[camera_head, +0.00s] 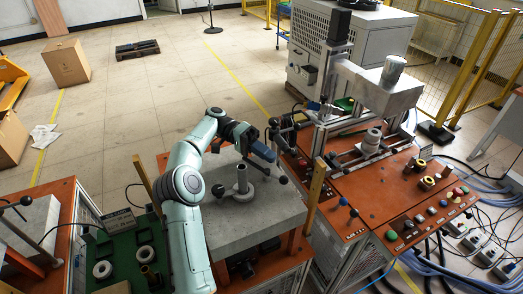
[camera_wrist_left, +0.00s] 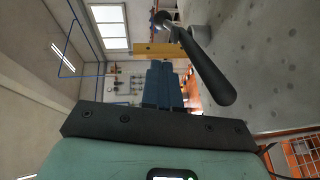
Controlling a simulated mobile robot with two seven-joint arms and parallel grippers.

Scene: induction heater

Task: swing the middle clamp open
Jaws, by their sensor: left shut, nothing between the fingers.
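The middle clamp is a lever with dark ball ends, such as the right one (camera_head: 283,180), beside a grey upright post (camera_head: 242,178) with a round base on a grey slab. My left gripper (camera_head: 270,156) reaches over the slab's far side, its blue fingers near the lever's right end. In the wrist view the blue fingers (camera_wrist_left: 165,90) are together with nothing between them. A dark tapered handle (camera_wrist_left: 208,72) passes just right of them, seemingly apart; exact contact cannot be told. My right gripper is not in view.
The grey slab (camera_head: 260,222) sits on an orange table. An upright wooden bar (camera_head: 316,181) stands at its right edge. An orange control bench (camera_head: 385,195) with buttons and a machine is to the right. A green tray (camera_head: 112,245) with rings lies left of my arm.

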